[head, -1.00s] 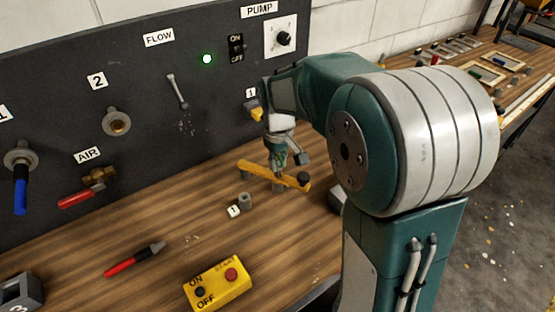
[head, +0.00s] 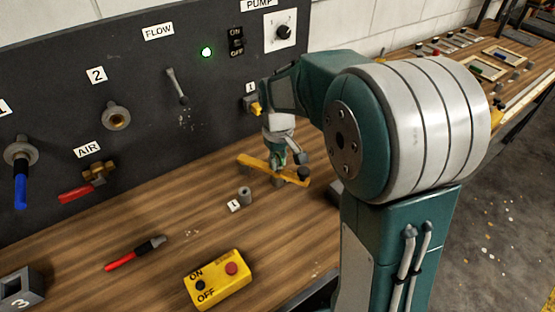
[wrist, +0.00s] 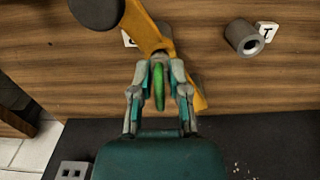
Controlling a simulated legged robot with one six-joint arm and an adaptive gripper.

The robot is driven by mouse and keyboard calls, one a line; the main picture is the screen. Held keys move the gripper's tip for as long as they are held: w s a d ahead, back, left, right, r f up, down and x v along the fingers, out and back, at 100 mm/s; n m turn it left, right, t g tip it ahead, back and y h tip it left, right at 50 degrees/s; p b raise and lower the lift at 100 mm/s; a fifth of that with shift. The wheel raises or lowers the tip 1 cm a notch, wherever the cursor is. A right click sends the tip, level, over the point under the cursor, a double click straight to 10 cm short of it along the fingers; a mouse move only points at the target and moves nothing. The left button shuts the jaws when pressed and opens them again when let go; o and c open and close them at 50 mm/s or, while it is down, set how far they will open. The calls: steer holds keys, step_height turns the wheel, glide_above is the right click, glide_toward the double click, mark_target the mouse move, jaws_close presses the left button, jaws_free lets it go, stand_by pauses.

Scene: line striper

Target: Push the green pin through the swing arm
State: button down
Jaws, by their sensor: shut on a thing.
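The swing arm is a yellow bar (head: 252,162) with a dark round knob at one end, low over the bench near the panel. In the wrist view, the swing arm (wrist: 142,30) runs from the knob at upper left down behind my fingers. My gripper (head: 278,160) points down at the middle of the bar. In the wrist view, my gripper (wrist: 158,72) is shut on the green pin (wrist: 158,88), which sits between the two fingers, over the bar. The pin's lower end is hidden, so I cannot tell how deep it sits in the bar.
A grey hollow cylinder (head: 245,193) with a tag marked 1 stands beside the swing arm. A yellow ON/OFF box (head: 218,279) and a red-handled tool (head: 132,254) lie nearer. The dark panel (head: 205,110) rises close behind my gripper. Open bench lies between these.

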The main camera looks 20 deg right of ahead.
steer(key=shift+f, duration=0.4)
steer(key=c, duration=0.5)
jaws_free()
steer(key=shift+c, duration=0.2)
steer(key=o, duration=0.3)
steer(key=shift+r, duration=0.1)
steer(key=shift+r, duration=3.4)
